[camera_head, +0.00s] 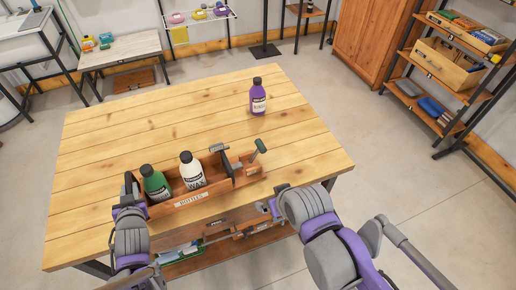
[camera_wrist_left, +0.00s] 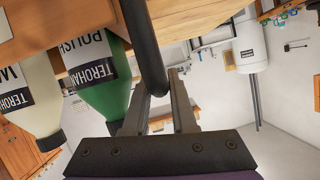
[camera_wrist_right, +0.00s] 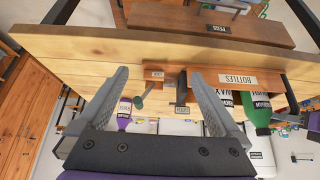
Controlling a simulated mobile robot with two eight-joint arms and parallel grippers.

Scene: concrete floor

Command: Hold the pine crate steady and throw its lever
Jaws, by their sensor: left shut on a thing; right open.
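The pine crate (camera_head: 190,200), labelled BOTTLES, stands on the wooden table and holds a green bottle (camera_head: 155,184) and a white bottle (camera_head: 191,171). A lever with a green grip (camera_head: 260,147) rises tilted from a small wooden block at the crate's right end. It also shows in the right wrist view (camera_wrist_right: 146,97). My left gripper (camera_head: 130,192) is at the crate's left end, shut on a dark round bar (camera_wrist_left: 148,45), seemingly the crate's end handle. My right gripper (camera_wrist_right: 158,73) is open and empty near the table's front edge, apart from the lever.
A purple bottle (camera_head: 258,97) stands towards the back of the table (camera_head: 120,130). A lower shelf (camera_head: 225,250) under the front edge carries more things. The table's back left and right side are clear. A shelf rack (camera_head: 440,75) stands at the far right.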

